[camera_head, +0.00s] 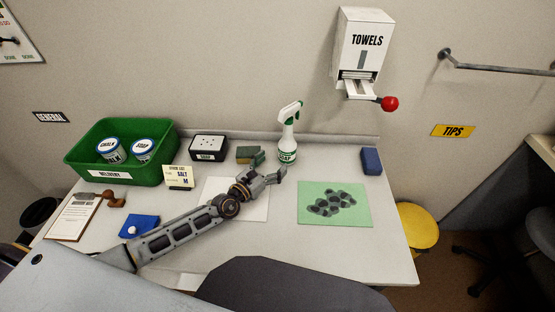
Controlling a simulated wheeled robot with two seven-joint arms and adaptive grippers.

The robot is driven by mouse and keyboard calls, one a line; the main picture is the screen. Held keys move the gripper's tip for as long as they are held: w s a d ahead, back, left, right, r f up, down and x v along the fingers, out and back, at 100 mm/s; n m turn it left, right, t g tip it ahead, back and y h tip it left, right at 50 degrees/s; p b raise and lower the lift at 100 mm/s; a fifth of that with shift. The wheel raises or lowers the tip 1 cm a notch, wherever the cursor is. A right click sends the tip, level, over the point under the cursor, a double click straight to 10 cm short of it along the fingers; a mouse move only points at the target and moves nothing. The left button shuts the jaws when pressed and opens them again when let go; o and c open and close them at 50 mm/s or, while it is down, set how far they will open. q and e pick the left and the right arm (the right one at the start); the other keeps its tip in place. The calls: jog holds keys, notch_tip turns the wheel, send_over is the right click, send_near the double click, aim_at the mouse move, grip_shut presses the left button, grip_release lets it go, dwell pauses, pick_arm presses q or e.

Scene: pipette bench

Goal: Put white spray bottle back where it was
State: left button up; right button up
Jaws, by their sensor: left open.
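The white spray bottle (288,138) with green trim and a green label stands upright near the back edge of the white bench, in front of the wall. My left gripper (281,172) is open, with its fingertips just below and in front of the bottle's base in the picture. The fingers hold nothing. I cannot tell whether a fingertip touches the bottle. My right gripper is not in view.
A green-and-tan sponge (250,155) and a black-and-white box (209,147) stand left of the bottle. A green bin (85,157) holds two tubs. A green mat (350,216) with dark blotches lies right of my gripper. A blue block (371,161) sits back right.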

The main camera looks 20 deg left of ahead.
pick_arm(q)
jog(key=shift+v, duration=1.1)
jog(key=shift+s+a, duration=0.1)
jog(key=shift+s, duration=0.2)
